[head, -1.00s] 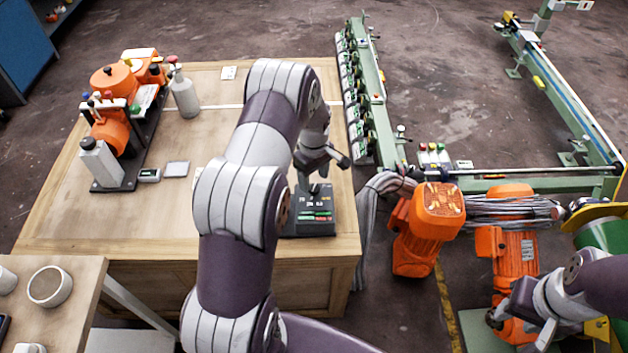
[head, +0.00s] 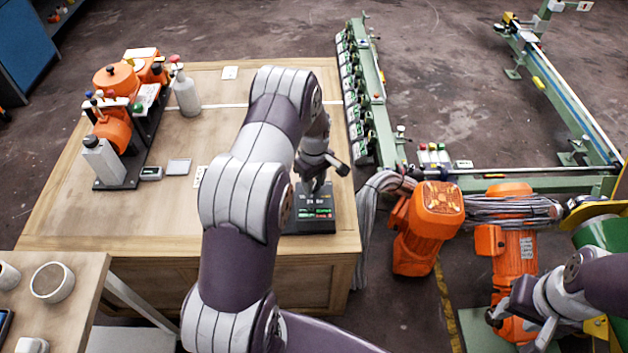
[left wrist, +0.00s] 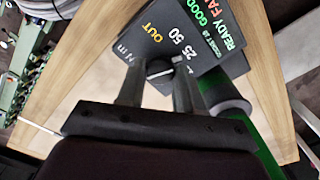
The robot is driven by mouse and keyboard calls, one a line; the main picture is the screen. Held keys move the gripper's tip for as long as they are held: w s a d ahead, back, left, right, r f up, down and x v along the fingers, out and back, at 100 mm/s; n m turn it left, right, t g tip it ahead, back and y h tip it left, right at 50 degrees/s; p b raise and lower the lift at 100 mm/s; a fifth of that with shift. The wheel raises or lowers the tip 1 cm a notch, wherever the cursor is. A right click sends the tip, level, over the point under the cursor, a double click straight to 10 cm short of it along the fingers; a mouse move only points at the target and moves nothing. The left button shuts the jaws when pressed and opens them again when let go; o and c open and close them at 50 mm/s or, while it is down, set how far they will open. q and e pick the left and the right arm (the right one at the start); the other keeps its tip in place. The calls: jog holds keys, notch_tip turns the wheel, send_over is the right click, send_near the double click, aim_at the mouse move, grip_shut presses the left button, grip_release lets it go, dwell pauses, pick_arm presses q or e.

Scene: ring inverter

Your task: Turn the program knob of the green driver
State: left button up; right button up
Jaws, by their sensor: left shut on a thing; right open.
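The driver's dark control box (head: 312,222) stands at the right front of the wooden bench, with lit green and red text on its face. In the left wrist view its face (left wrist: 165,42) shows OUT, 25, 50, READY and GOOD. My left gripper (head: 317,187) is over the box. In the left wrist view my left gripper (left wrist: 158,92) is shut on the round dark knob (left wrist: 159,70), a finger on each side. A green and black cylinder (left wrist: 226,100) lies beside the right finger. My right gripper (head: 492,316) is open at the lower right, away from the bench.
Orange motors (head: 428,225) and a green frame (head: 500,184) stand right of the bench. The bench middle (head: 160,215) is clear.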

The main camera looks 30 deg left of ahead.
aim_at(314, 185)
pick_arm(q)
jog(key=m, duration=0.4)
jog(key=shift+w+r, duration=0.1)
jog(key=shift+m, duration=1.6)
jog(key=o, duration=1)
jog(key=shift+o, duration=0.2)
jog(key=shift+r, duration=0.1)
notch_tip(314, 185, up, 13)
jog(key=b, duration=0.1)
jog(key=shift+f, duration=0.2)
